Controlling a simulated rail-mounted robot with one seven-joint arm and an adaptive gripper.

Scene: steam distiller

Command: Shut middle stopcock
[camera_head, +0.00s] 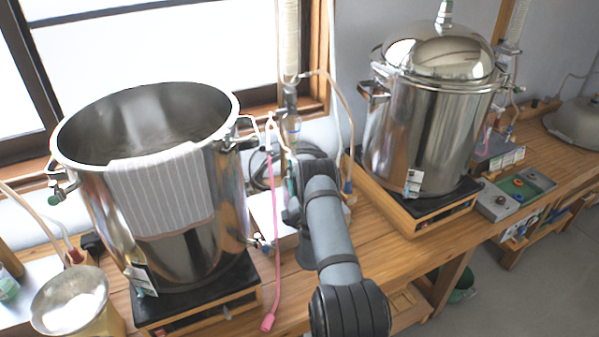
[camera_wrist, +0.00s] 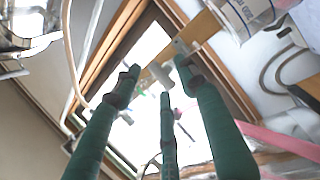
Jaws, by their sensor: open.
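My gripper shows in the wrist view (camera_wrist: 158,76) with several green fingers spread apart, so it is open. A small pale T-shaped part (camera_wrist: 160,74), which looks like a stopcock handle, lies between the fingertips in that view. I cannot tell whether any finger touches it, or which way the handle is turned. In the head view my gripper (camera_head: 291,184) is mostly hidden behind my own wrist, with a little green showing. A glass fitting with tubing (camera_head: 291,125) stands just above it, between the two pots. The middle stopcock is not clear in the head view.
A large open steel pot (camera_head: 225,205) with a striped cloth (camera_head: 160,190) stands left of my arm. A lidded steel pot (camera_head: 425,135) stands to the right. A pink tube (camera_head: 274,240) hangs close beside my arm. The window (camera_head: 160,50) is behind.

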